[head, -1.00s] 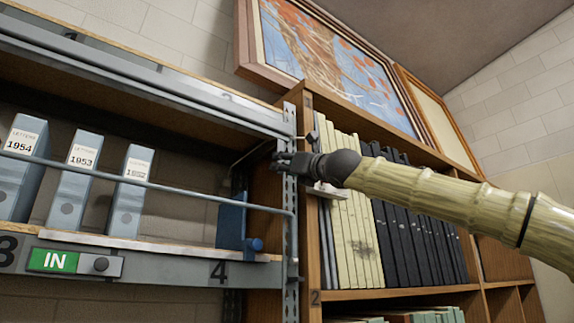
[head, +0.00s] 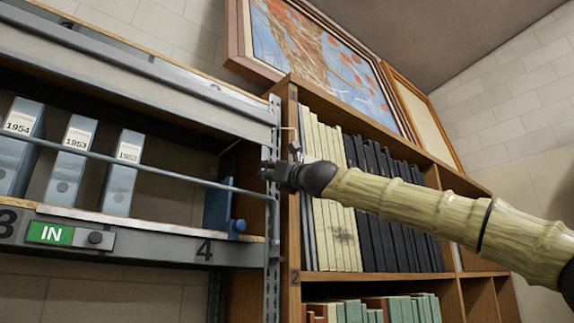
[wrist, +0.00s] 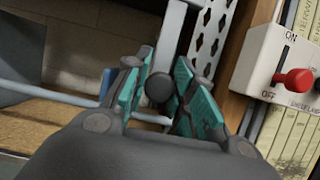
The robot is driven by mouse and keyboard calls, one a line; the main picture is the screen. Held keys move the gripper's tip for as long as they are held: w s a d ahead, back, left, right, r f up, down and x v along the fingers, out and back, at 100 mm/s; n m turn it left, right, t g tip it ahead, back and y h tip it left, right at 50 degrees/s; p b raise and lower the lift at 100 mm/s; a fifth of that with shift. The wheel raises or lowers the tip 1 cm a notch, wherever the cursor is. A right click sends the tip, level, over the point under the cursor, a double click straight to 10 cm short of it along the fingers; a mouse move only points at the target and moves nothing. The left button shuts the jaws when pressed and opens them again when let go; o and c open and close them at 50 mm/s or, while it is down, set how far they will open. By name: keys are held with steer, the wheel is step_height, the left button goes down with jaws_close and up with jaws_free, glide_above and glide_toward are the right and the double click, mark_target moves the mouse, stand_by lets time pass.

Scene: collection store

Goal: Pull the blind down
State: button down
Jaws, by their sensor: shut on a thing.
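The blind shows as a pale grey band (head: 150,85) under the top edge of the metal shelving in the head view. It covers only the top of the bay. My gripper (head: 270,174) is at the shelving's right upright post, below the band's right end. In the wrist view my gripper (wrist: 160,78) has its teal-padded fingers on either side of a dark round knob (wrist: 159,88), closed on it. A grey strip rises behind the knob. How the knob joins the blind is hidden.
A white switch box (wrist: 268,60) with a red lever (wrist: 297,78) is close to the right of my gripper. A horizontal bar (head: 150,172) crosses the bay before the blue box files (head: 70,165). A wooden bookcase (head: 292,230) stands to the right.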

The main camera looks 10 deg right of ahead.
step_height(320, 180, down, 21)
steer(key=b, duration=1.8)
steer(key=shift+b, duration=0.3)
steer(key=shift+f, duration=0.1)
steer(key=c, duration=1.2)
jaws_free()
steer(key=shift+d, duration=0.1)
steer(key=shift+s, duration=0.1)
steer(key=v, duration=1.1)
steer(key=shift+s+d+f, duration=0.2)
steer(key=shift+s, duration=0.1)
steer(key=shift+d+f, duration=0.1)
